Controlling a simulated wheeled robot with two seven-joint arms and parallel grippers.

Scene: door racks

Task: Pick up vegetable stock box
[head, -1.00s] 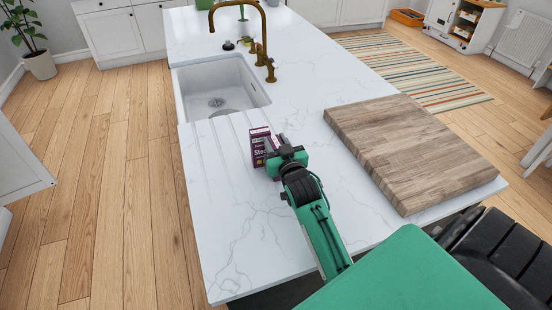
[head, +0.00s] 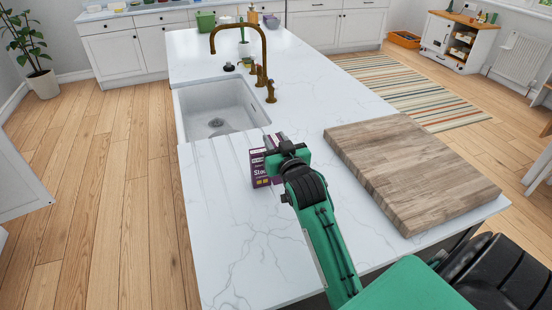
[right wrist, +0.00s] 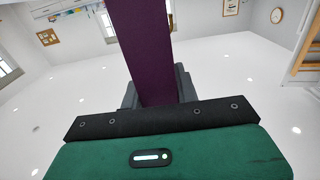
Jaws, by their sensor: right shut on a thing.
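The vegetable stock box (head: 262,168) is a small purple carton with white lettering, over the white counter beside the sink's drain grooves. My right gripper (head: 276,146) is shut on it from the right side. In the right wrist view the purple box (right wrist: 150,50) rises between the grey fingers of the right gripper (right wrist: 158,92). Part of the box is hidden behind the gripper in the head view. I cannot tell whether its base still touches the counter. My left gripper is not in view.
A thick wooden board (head: 408,170) lies on the counter to the right of my right arm. A white sink (head: 222,108) with a brass tap (head: 262,50) is beyond the box. The near left counter (head: 225,230) is clear.

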